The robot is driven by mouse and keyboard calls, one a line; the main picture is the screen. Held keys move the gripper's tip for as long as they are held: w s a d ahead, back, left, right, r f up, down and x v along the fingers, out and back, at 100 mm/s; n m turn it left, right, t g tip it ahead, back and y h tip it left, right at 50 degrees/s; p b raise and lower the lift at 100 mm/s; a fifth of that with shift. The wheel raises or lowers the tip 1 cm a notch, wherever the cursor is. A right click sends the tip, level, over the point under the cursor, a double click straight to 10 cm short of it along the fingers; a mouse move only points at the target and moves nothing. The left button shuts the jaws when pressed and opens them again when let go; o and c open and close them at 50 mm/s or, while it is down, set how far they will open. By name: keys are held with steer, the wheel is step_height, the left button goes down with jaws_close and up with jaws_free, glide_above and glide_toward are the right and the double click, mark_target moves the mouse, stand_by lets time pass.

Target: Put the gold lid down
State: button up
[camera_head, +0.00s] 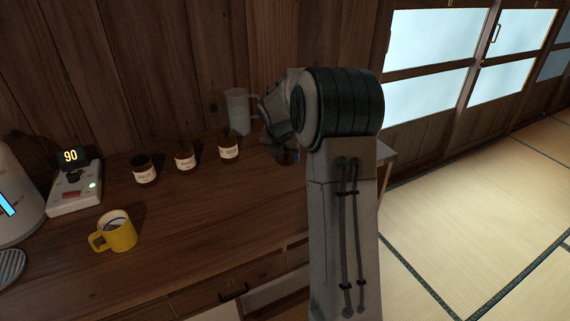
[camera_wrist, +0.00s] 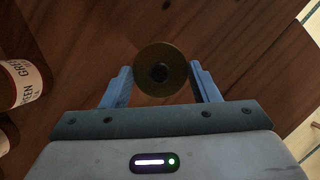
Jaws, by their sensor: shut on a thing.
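I cannot tell whether the lid touches the counter. In the head view my gripper is mostly hidden behind my arm near the counter's right end, and the lid cannot be made out there.
Three labelled jars (camera_head: 228,148) stand in a row left of my arm; one jar (camera_wrist: 20,80) shows at the wrist view's left edge. A pale pitcher (camera_head: 238,110) stands behind. A yellow mug (camera_head: 115,232) and a scale (camera_head: 76,188) are farther left. The front middle of the counter is clear.

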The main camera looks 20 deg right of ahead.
mark_target(285, 161)
step_height(285, 161, down, 4)
steer(key=shift+r, duration=0.35)
steer(key=o, duration=1)
steer(key=shift+c, duration=0.2)
